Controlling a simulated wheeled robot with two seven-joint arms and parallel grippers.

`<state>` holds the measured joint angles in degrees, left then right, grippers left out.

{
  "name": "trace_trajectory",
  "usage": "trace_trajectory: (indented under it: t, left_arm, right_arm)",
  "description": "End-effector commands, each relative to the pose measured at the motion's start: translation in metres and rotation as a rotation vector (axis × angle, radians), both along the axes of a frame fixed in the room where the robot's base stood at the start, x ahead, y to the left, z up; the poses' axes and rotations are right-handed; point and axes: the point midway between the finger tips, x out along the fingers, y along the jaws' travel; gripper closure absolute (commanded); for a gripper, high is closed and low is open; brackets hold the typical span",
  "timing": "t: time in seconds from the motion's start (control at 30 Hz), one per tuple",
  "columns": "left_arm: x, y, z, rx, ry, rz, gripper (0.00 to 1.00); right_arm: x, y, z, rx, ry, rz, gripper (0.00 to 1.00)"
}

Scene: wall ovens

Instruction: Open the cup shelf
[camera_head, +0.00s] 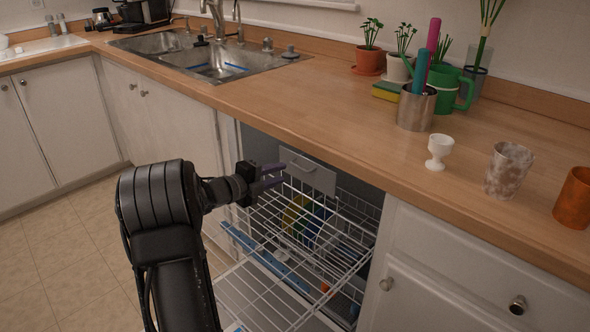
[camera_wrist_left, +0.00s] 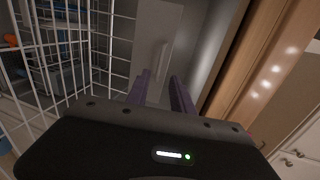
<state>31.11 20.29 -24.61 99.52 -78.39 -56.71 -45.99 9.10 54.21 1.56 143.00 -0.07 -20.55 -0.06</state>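A grey panel with a small handle (camera_head: 308,172), which looks like the cup shelf, sits at the top of the dishwasher opening under the counter. It also shows in the left wrist view (camera_wrist_left: 155,40), with the handle in front of my fingers. My left gripper (camera_head: 282,175) is just left of the panel and above the rack. Its two purple fingers (camera_wrist_left: 160,92) are apart with nothing between them. I cannot tell whether a fingertip touches the panel. My right gripper is not in view.
A white wire rack (camera_head: 265,225) sticks out of the dishwasher, with colored plates and a blue strip below. The wooden counter edge (camera_head: 330,152) runs close above. Cups (camera_head: 509,170), a utensil holder (camera_head: 416,108) and plants stand on the counter. Floor at left is clear.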

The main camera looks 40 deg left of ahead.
Motion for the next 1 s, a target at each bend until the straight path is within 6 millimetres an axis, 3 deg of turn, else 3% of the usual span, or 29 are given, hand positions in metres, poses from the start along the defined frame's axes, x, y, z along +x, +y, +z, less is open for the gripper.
trace_trajectory:
  t: [0.27, 0.7, 1.0]
  left_arm:
    - [0.005, -0.002, -0.002, -0.004, 0.001, 0.0, 0.72]
    - [0.064, -0.007, -0.016, -0.005, 0.001, -0.002, 0.72]
    - [0.077, -0.008, -0.017, -0.008, 0.001, 0.001, 0.72]
  right_arm:
    - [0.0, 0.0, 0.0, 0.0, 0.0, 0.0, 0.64]
    - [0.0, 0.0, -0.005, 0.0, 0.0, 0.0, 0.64]
    - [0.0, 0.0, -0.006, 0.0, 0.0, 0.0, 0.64]
